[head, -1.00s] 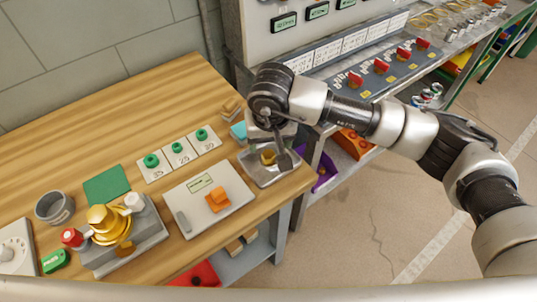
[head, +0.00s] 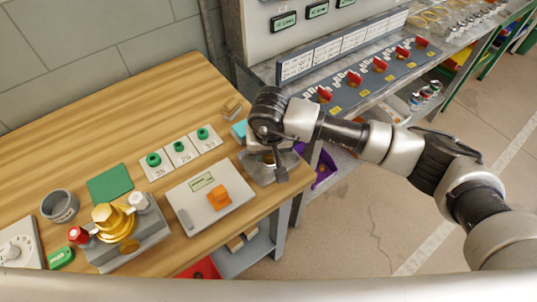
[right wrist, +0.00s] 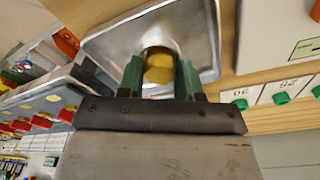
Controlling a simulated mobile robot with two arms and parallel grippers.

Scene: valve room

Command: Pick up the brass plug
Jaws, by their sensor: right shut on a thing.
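The brass plug (right wrist: 159,66) shows in the right wrist view as a gold-coloured, faceted end between the two green fingers of my right gripper (right wrist: 159,76). The fingers are shut on it. A shiny metal tray (right wrist: 196,28) lies behind it; I cannot tell whether the plug still touches the tray. In the head view my right gripper (head: 274,165) points down over the metal tray (head: 256,174) at the table's right corner, and its arm mostly hides the plug. My left gripper is not in view.
On the wooden table (head: 90,140) are a grey panel with an orange knob (head: 218,194), plates with green knobs (head: 178,147), a brass valve block (head: 118,222) and a grey cup (head: 60,206). A bench with red switches (head: 380,65) stands behind my right arm.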

